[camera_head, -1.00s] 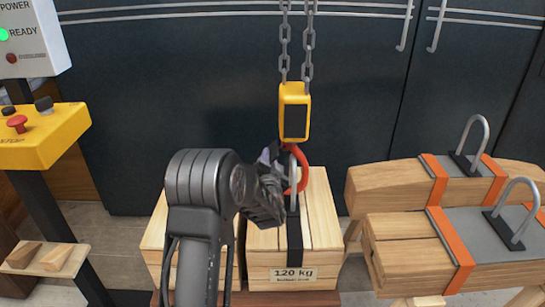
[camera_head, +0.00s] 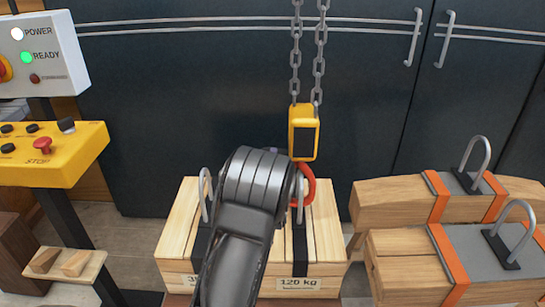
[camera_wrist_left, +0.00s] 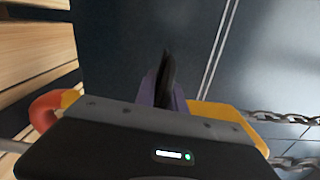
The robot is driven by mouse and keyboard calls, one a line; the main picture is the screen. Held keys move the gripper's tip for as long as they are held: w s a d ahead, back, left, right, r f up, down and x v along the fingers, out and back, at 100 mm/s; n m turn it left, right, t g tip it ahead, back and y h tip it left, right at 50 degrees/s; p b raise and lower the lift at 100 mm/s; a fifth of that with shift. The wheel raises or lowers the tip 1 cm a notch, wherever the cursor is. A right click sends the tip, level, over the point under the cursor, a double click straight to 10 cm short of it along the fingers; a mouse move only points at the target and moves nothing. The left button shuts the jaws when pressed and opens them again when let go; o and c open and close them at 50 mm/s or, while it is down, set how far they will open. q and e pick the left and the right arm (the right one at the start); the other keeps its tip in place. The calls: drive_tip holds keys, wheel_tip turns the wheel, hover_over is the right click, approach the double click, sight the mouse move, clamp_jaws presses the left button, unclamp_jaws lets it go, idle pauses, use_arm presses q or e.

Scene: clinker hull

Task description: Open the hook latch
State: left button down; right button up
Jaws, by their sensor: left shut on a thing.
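The red hook (camera_head: 307,184) hangs under the yellow hoist block (camera_head: 303,133). It sits at the metal loop on the right crate of the pair, marked 120 kg (camera_head: 325,235). My left arm comes up from the bottom and covers the left side of the hook and my own gripper. In the left wrist view my left gripper (camera_wrist_left: 166,88) is shut just beside the yellow block (camera_wrist_left: 215,112), with the red hook (camera_wrist_left: 45,112) to the left. What lies between its fingers, at the hook's latch, is hidden. My right gripper is not in view.
Two chains (camera_head: 319,55) rise from the block. A second crate (camera_head: 178,225) with its own loop stands against the left side. Wooden beams with orange straps (camera_head: 450,265) lie at the right. A yellow control box (camera_head: 60,155) stands at the left; dark cabinets (camera_head: 190,110) close the back.

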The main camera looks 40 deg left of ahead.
use_arm(q)
drive_tip(key=shift+w+d+r+m+p, duration=0.15)
drive_tip(key=shift+r+m+p, duration=0.35)
drive_tip(key=shift+m, duration=0.25)
drive_tip(key=shift+w+d+r+m+p, duration=0.15)
drive_tip(key=shift+r+m+p, duration=0.35)
drive_tip(key=shift+m, duration=0.25)
drive_tip(key=c, duration=1.5)
unclamp_jaws()
drive_tip(key=shift+s, duration=0.1)
drive_tip(key=shift+c, duration=0.2)
drive_tip(key=shift+f, duration=0.1)
drive_tip(key=v, duration=0.8)
drive_tip(key=shift+f, duration=0.1)
